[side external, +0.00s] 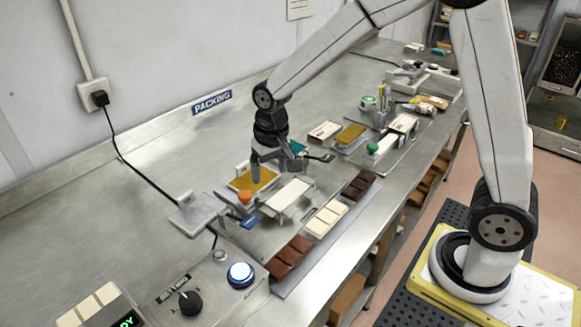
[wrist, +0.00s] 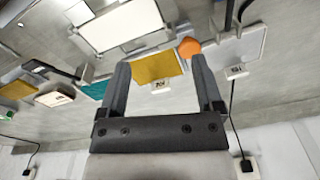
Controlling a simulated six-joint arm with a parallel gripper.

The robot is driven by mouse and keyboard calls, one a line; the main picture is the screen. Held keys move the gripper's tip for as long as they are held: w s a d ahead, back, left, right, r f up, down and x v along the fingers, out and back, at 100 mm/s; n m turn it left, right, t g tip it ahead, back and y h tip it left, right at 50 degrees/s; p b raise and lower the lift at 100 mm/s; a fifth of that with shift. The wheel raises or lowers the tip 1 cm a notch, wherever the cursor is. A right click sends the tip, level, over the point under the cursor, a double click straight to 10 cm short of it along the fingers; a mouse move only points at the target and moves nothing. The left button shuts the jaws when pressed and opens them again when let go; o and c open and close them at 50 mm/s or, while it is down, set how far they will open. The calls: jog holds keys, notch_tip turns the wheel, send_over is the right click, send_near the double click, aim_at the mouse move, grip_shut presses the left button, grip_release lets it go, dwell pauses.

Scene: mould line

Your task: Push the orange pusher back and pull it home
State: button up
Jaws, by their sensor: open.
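The orange pusher (side external: 244,197) shows as a rounded knob beside a yellow plate (side external: 262,181), at the left end of a white raised tray (side external: 288,197). In the wrist view the orange pusher (wrist: 190,47) is near the tip of the right-hand finger, with the yellow plate (wrist: 155,68) between the fingers and the white tray (wrist: 120,25) beyond. My gripper (side external: 276,177) is open and empty, above the yellow plate. It also shows open in the wrist view (wrist: 158,62). Contact between finger and pusher cannot be told. The pusher's lower part is hidden.
A grey metal plate (side external: 198,213) with a cable lies left of the pusher. Dark bars (side external: 290,257) and white bars (side external: 327,218) line the bench's front side. A control box (side external: 210,285) is at the lower left. A similar station with a green knob (side external: 373,148) stands farther right.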

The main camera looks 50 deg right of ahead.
jog(key=m+g, duration=0.1)
jog(key=m, duration=0.1)
send_over(244, 193)
jog(key=shift+f, duration=3.9)
jog(key=shift+c, duration=0.2)
grip_shut()
